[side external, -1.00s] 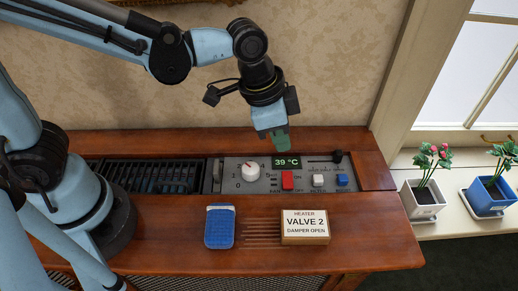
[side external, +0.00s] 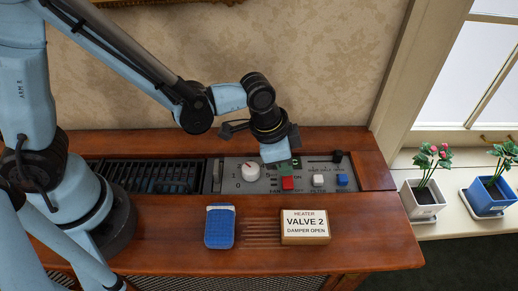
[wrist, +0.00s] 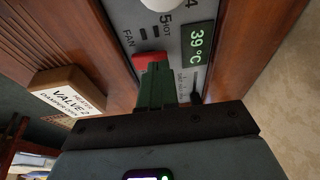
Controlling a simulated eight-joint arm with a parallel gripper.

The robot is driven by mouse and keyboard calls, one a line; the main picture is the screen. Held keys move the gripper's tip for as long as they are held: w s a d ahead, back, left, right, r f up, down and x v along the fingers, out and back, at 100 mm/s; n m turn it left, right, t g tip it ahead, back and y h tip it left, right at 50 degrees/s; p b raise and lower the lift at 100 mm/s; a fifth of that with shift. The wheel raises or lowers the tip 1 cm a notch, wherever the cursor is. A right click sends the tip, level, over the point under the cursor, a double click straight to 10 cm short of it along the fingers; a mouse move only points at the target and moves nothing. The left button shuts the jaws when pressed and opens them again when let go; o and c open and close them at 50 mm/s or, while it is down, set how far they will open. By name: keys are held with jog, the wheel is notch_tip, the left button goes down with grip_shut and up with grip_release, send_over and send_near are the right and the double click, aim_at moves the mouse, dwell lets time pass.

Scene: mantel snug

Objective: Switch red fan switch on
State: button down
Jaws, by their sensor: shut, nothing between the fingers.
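The red fan switch (side external: 288,183) sits on the grey control panel (side external: 231,181), beside the white dial. In the wrist view the red switch (wrist: 151,59) shows just beyond my fingertips, near the word FAN. My gripper (side external: 284,168) is shut and empty, pointing down at the far end of the switch. Its green fingers (wrist: 157,84) overlap the near part of the switch in the wrist view. They look touching or very close; I cannot tell which. The switch's upper part is hidden, so its position is unclear.
The white dial (side external: 250,171), white filter button (side external: 318,179) and blue button (side external: 342,180) flank the switch. A black slider knob (side external: 337,156) stands behind. A blue sponge-like block (side external: 220,227) and a VALVE 2 sign (side external: 305,227) lie in front on the wood.

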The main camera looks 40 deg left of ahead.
jog(key=shift+w+a+f+g+h, duration=0.25)
jog(key=shift+w+f+g+h, duration=0.05)
jog(key=shift+f+g+h, duration=0.15)
jog(key=shift+s+d, duration=0.2)
jog(key=shift+s+d+r, duration=0.1)
jog(key=shift+s+d, duration=0.35)
dwell(0.4)
jog(key=shift+r, duration=0.55)
jog(key=w+v, duration=0.2)
jog(key=v, duration=1)
jog(key=shift+a+r, duration=0.4)
jog(key=shift+a, duration=0.1)
